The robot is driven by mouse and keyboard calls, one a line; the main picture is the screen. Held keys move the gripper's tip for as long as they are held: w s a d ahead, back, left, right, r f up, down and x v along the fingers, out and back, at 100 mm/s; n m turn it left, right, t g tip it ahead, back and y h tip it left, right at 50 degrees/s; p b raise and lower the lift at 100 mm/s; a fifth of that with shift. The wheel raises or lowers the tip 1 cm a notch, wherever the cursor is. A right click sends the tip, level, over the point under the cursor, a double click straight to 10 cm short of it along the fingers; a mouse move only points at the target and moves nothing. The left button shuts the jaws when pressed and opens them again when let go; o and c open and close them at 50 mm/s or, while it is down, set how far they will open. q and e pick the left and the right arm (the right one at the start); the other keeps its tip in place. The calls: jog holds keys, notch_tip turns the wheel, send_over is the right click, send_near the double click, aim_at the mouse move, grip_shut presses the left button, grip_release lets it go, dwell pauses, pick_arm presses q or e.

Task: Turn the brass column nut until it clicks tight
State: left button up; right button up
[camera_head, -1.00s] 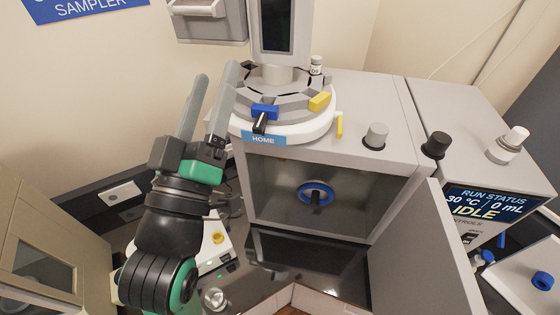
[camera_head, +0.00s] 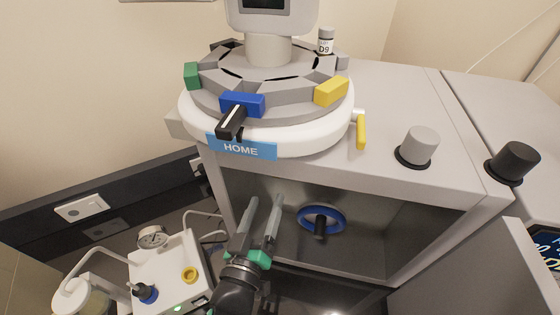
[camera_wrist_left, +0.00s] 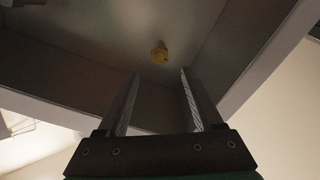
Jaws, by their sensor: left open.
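The brass nut (camera_wrist_left: 159,54) shows in the left wrist view as a small yellow-gold piece on a dark surface inside the grey oven chamber. It lies beyond my fingertips and about midway between them in that picture, apart from both. I cannot make it out in the head view. My left gripper (camera_head: 265,202) is open and empty, with its fingers at the front opening of the chamber. Its two parallel fingers also show in the wrist view (camera_wrist_left: 159,76). A blue ring (camera_head: 321,220) with a black centre is inside the chamber, right of the fingers. My right gripper is not in view.
The grey oven housing (camera_head: 400,190) frames the chamber. A round carousel (camera_head: 265,85) with coloured tabs and a vial (camera_head: 325,42) stands on top. A white pump unit (camera_head: 165,270) stands at lower left. An open door panel (camera_head: 490,265) is at lower right.

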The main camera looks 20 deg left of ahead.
pick_arm(q)
jog(key=w, duration=0.3)
jog(key=w+a, duration=0.1)
jog(key=w, duration=0.7)
jog(key=shift+a+r, duration=0.1)
jog(key=shift+a, duration=0.3)
grip_shut()
